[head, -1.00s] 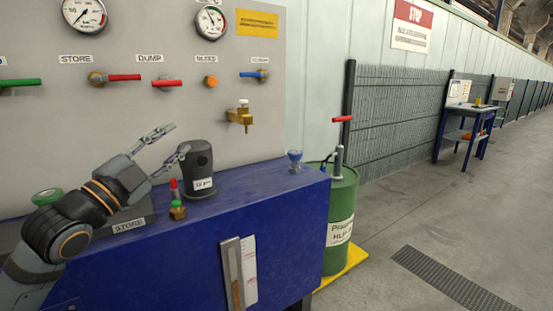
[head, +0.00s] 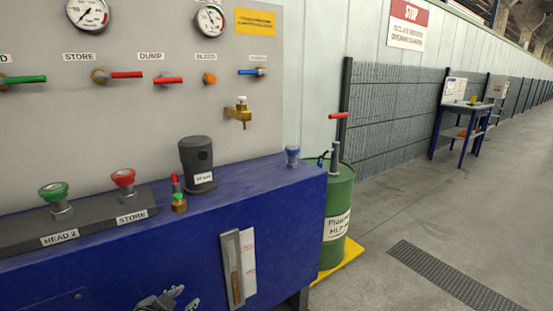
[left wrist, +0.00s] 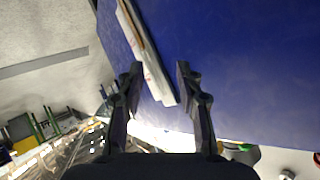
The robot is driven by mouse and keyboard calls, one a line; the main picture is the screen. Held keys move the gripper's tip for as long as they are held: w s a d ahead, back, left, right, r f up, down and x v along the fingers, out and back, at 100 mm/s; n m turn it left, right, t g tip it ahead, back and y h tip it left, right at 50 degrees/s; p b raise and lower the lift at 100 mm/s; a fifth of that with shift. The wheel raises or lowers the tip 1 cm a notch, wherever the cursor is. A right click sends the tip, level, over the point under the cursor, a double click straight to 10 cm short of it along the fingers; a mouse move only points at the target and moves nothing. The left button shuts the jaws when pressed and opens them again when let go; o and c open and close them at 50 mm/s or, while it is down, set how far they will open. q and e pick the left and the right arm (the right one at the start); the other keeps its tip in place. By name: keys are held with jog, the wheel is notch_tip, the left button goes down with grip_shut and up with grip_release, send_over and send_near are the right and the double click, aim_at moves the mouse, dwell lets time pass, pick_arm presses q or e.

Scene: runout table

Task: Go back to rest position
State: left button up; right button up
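My left gripper (head: 178,299) is low at the bottom edge of the head view, in front of the blue bench (head: 130,262). In the left wrist view my left gripper (left wrist: 158,75) has its two fingers apart with nothing between them that it holds. Behind the fingers are the bench's blue front (left wrist: 240,60) and the sight gauge strip (left wrist: 145,50), apart from the fingers as far as I can tell. My right gripper is in neither view.
A green mushroom button (head: 54,191) and a red one (head: 123,178) stand on the bench top beside a black cylinder (head: 196,160). Valve levers and dials line the grey panel (head: 180,30). A green drum (head: 338,210) stands right. The floor (head: 440,215) beyond is largely clear.

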pick_arm(q)
jog(key=s+a+f+n+g+y, duration=0.25)
jog(key=s+f+n+g, duration=0.4)
jog(key=s+f, duration=1)
jog(key=s+d+f+g, duration=0.2)
jog(key=s+f+g, duration=0.3)
jog(key=f, duration=0.7)
jog(key=s+a+f+p, duration=0.1)
jog(key=s+a+p, duration=0.1)
jog(key=s+p, duration=0.7)
jog(key=s+a+f+t+p, duration=0.1)
jog(key=s+a+f+p, duration=0.1)
jog(key=s+p, duration=0.7)
jog(key=a+p, duration=0.1)
jog(key=p, duration=0.7)
jog(key=shift+s, duration=0.2)
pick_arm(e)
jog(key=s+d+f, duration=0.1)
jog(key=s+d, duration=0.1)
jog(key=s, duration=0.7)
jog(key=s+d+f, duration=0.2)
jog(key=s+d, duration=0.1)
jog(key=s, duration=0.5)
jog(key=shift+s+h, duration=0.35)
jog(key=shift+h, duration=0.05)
